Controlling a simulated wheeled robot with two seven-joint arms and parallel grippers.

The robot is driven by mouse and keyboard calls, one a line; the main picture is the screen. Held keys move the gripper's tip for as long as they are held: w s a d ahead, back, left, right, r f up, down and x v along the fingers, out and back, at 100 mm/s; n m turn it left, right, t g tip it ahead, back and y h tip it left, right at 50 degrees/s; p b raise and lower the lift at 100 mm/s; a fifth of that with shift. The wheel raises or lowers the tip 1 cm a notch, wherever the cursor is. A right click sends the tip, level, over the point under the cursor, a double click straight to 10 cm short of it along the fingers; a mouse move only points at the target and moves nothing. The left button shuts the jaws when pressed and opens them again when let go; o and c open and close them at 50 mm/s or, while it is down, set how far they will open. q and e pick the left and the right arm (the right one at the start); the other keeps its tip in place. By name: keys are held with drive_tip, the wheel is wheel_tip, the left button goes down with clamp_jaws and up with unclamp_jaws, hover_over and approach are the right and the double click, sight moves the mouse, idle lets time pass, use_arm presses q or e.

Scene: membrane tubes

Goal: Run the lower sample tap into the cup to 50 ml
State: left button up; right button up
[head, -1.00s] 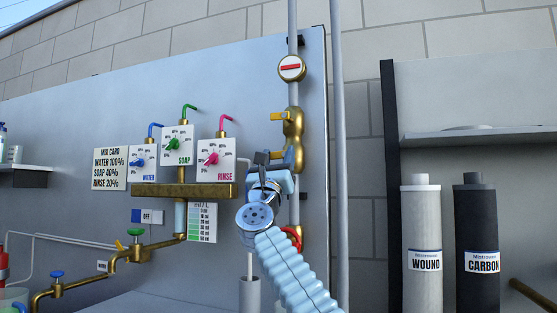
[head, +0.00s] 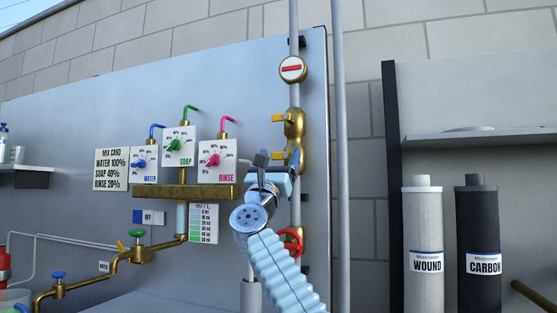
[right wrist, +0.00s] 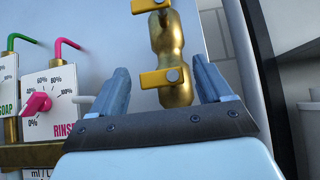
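A brass fitting (head: 295,132) on the vertical pipe carries two yellow-handled taps, the upper one (head: 280,118) above the lower one (head: 279,155). My right gripper (head: 268,163) is just below and left of the lower tap in the head view, partly covering the area beneath it. In the right wrist view my right gripper (right wrist: 163,85) is open, with the lower tap's yellow handle (right wrist: 160,78) showing between its two fingers. I see nothing held; contact with the handle cannot be told. I cannot make out the cup. My left gripper is out of view.
A red valve handle (head: 291,242) is on the pipe below the gripper. A grey tube (head: 251,294) stands under my wrist. The RINSE dial box (head: 216,160) is close on the left. WOUND (head: 423,240) and CARBON (head: 480,240) cartridges stand at right.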

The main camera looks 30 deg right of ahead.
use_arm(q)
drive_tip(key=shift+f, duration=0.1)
use_arm(e)
drive_tip(key=shift+s+a+f+b, duration=0.1)
drive_tip(key=shift+f+b, duration=0.15)
drive_tip(key=shift+b, duration=0.1)
use_arm(q)
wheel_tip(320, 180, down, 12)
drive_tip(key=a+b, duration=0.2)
drive_tip(key=b, duration=0.9)
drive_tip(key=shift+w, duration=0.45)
use_arm(e)
drive_tip(key=v, duration=1.3)
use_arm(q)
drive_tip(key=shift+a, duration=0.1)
use_arm(e)
drive_tip(key=shift+a, duration=0.15)
